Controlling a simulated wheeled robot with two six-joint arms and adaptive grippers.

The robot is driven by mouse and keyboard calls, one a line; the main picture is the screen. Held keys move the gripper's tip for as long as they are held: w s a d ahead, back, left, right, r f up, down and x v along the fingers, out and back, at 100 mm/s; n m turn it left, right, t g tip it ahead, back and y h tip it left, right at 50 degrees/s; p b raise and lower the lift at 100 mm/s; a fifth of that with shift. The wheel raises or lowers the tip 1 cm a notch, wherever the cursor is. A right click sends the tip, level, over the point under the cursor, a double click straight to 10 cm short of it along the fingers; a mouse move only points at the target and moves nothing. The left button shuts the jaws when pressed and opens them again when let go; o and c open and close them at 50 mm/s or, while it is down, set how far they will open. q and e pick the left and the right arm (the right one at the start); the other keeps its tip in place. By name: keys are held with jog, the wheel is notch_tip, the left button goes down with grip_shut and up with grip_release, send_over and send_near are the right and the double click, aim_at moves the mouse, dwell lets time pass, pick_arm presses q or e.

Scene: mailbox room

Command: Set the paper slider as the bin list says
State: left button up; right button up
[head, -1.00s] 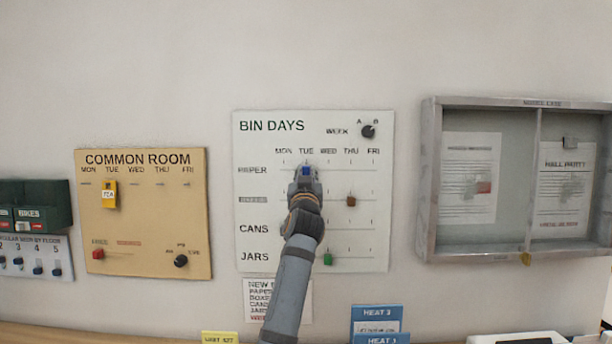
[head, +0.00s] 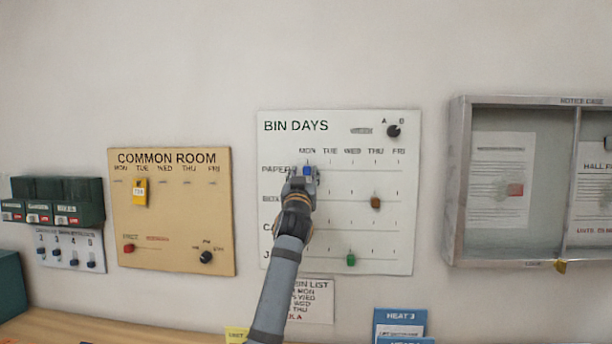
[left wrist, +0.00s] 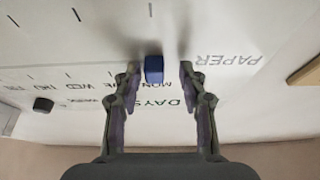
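The white bin days board (head: 390,235) hangs mid-wall. The blue paper slider (head: 307,171) stands under MON in the PAPER row. It also shows in the left wrist view (left wrist: 154,69), between the fingertips of my left gripper (left wrist: 158,76). The fingers are open, with a gap on both sides of the slider. In the head view my left gripper (head: 302,180) is right at the slider, its arm covering part of the lower rows. The bin list (head: 315,300) hangs below the board, partly hidden by my arm; MON, WED, WED and THU lines show. My right gripper is not seen.
A brown slider (head: 376,202) stands under THU and a green slider (head: 350,260) under WED. The week knob (head: 393,131) is at the board's top right. The common room board (head: 225,170) hangs left, the notice case (head: 455,180) right.

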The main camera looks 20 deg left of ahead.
pick_arm(q)
jog(key=shift+s+d+f, duration=0.15)
jog(key=shift+s+d, duration=0.05)
jog(key=shift+s, duration=0.05)
jog(key=v, duration=1.1)
jog(key=shift+s, duration=0.2)
